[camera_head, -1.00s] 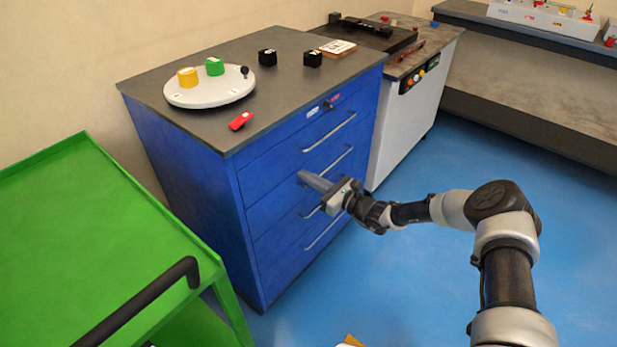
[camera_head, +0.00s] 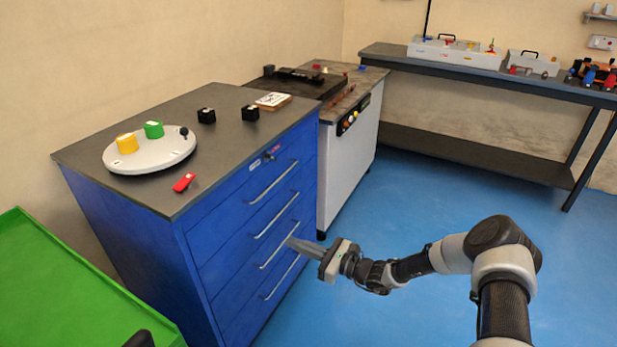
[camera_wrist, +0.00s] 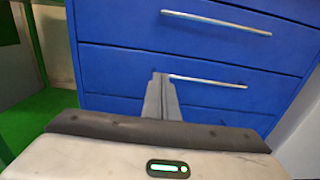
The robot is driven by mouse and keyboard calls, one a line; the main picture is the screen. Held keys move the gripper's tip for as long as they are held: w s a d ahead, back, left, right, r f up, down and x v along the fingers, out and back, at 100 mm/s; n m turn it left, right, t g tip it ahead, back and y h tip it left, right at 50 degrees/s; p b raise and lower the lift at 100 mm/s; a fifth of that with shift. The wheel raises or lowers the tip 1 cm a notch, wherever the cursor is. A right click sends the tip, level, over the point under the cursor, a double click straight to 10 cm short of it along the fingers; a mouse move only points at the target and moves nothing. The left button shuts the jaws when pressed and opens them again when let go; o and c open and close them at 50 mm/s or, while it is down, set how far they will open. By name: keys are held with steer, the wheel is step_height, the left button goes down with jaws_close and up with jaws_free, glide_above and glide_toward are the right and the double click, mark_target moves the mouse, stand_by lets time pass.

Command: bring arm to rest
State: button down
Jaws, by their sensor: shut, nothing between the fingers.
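My gripper (camera_head: 291,242) is shut and empty, in front of the blue drawer cabinet (camera_head: 121,240) and level with its lower drawers. In the head view its fingertips overlap the drawer front; I cannot tell whether they touch it. In the wrist view the closed fingers (camera_wrist: 161,98) point at the cabinet, their tips beside the left end of a drawer handle (camera_wrist: 208,81). All the drawers look closed. My arm reaches in from the lower right, bent at the elbow.
On the cabinet top are a white disc (camera_head: 150,158) with yellow and green pieces, a red piece (camera_head: 184,182) and two black blocks. A green cart (camera_head: 60,290) stands at the left. A grey machine (camera_head: 347,165) and a long bench (camera_head: 470,152) stand behind. Blue floor is free at the right.

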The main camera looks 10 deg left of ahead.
steer(key=s+d+r+n+g+h, duration=0.2)
steer(key=s+r+n+g+h, duration=0.15)
steer(key=s+r+n, duration=0.35)
steer(key=s+d+r+n+g+h, duration=0.25)
steer(key=s+r+n+g, duration=0.2)
steer(key=r+n, duration=0.35)
steer(key=s+d+r+n+t+h, duration=0.7)
steer(key=s+d+r+h, duration=0.3)
steer(key=s+d+r, duration=1)
step_height(320, 180, up, 22)
steer(key=s+p, duration=0.1)
steer(key=p, duration=2.1)
steer(key=shift+r+h+p, duration=0.15)
steer(key=shift+h+p, duration=0.15)
steer(key=shift+p, duration=0.1)
